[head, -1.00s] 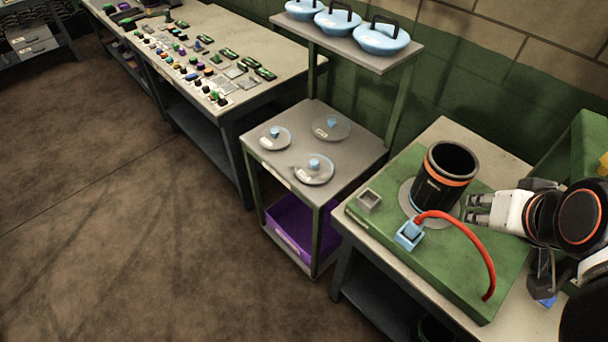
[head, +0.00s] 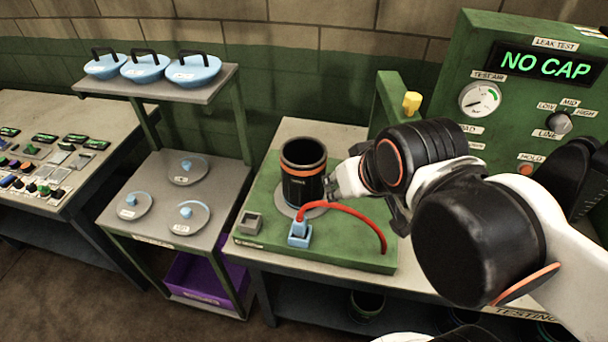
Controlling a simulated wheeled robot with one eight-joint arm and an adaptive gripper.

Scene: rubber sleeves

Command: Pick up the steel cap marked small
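Three round steel caps with blue knobs lie on the middle shelf of a small rack: one at the front left (head: 128,212), one at the front right (head: 195,222) and one at the back (head: 178,180). Each has a small white label, too small to read, so I cannot tell which is marked small. My gripper (head: 335,188) is at the right side of a black rubber sleeve (head: 302,185) with orange bands, well to the right of the caps. I cannot tell whether its fingers touch the sleeve or how far apart they are.
The sleeve stands open-topped on a green test bench (head: 340,252) with a red hose (head: 350,215) and blue connector (head: 299,236). The tester display (head: 545,65) reads NO CAP. A purple bin (head: 205,280) is below the caps.

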